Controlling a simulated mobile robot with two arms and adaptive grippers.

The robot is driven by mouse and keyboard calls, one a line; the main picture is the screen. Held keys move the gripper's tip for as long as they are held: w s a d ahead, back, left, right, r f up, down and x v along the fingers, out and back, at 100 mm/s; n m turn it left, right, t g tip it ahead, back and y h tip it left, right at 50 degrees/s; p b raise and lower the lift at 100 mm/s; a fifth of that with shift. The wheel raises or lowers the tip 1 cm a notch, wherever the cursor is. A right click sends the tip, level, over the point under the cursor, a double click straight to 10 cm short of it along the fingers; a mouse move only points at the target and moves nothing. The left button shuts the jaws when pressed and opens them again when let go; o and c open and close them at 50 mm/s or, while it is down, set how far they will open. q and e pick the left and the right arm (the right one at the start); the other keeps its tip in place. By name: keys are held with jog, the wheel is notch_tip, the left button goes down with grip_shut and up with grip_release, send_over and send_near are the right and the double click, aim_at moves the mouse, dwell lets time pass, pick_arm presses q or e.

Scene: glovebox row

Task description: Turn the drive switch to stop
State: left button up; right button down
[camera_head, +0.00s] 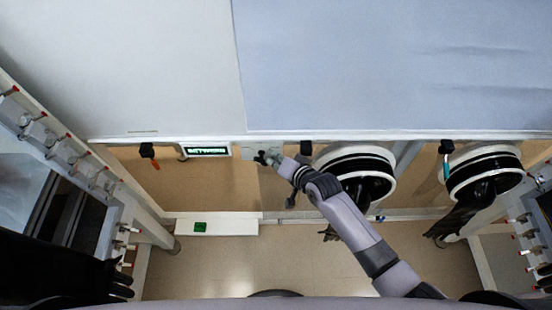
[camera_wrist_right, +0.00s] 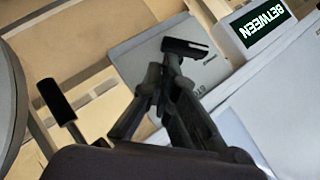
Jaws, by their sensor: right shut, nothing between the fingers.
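The drive switch is on a grey plate (camera_head: 250,149) below the front edge of the glovebox, right of a small display. In the right wrist view the plate (camera_wrist_right: 125,62) carries partly hidden lettering, and the switch's black bar handle (camera_wrist_right: 185,47) stands out in front of it. My right gripper (camera_head: 264,159) is at the plate. In the wrist view its fingers (camera_wrist_right: 163,78) are shut and empty, with the tips right by the handle; I cannot tell whether they touch it. The display (camera_head: 207,151) reads "BETWEEN" in the wrist view (camera_wrist_right: 264,22). My left gripper is not in view.
Two round glove ports (camera_head: 372,151) (camera_head: 509,160) with hanging black gloves are to the right. A black-knobbed lever (camera_wrist_right: 55,100) stands near the gripper in the wrist view. An orange-tipped handle (camera_head: 148,152) is left of the display. A green button (camera_head: 200,227) sits on a lower white ledge.

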jog(key=shift+f+b, duration=0.45)
jog(key=shift+f, duration=0.15)
jog(key=shift+y, duration=0.3)
jog(key=shift+f, duration=0.2)
pick_arm(q)
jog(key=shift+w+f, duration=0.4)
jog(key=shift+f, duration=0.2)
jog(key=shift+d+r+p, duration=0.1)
jog(key=shift+p, duration=0.2)
pick_arm(e)
jog(key=shift+r, duration=0.1)
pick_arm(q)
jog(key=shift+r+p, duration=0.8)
pick_arm(e)
jog(key=shift+r, duration=0.75)
